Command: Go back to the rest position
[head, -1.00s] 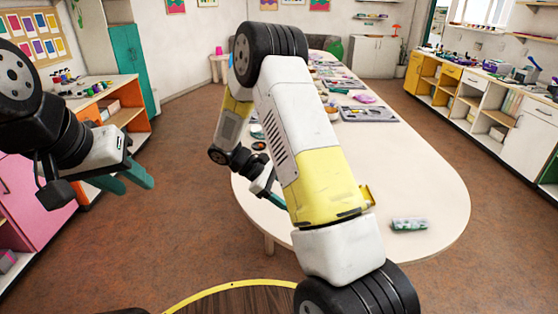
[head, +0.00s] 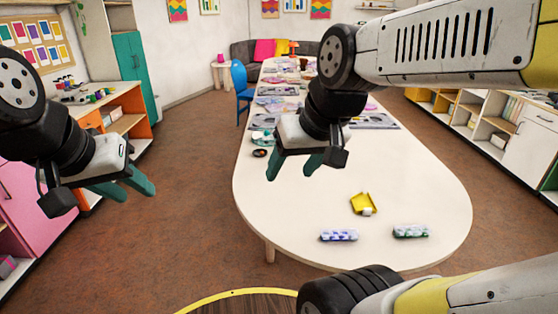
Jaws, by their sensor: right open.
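My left gripper (head: 125,190) hangs at the left of the head view, off the table, with its two green fingers apart and nothing between them. My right gripper (head: 292,168) is above the left side of the long white table (head: 300,215), fingers pointing down, open and empty. A yellow scoop-like piece (head: 361,202) with a small whitish part lies on the near part of the table. A clear box with purple contents (head: 338,235) and one with green contents (head: 410,231) lie near the front edge.
Grey boards (head: 377,121) and small items fill the table farther back, partly hidden by my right arm. A small dark round dish (head: 260,153) sits near the left edge. A blue chair (head: 240,85) stands at the far left side. Shelves line both walls.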

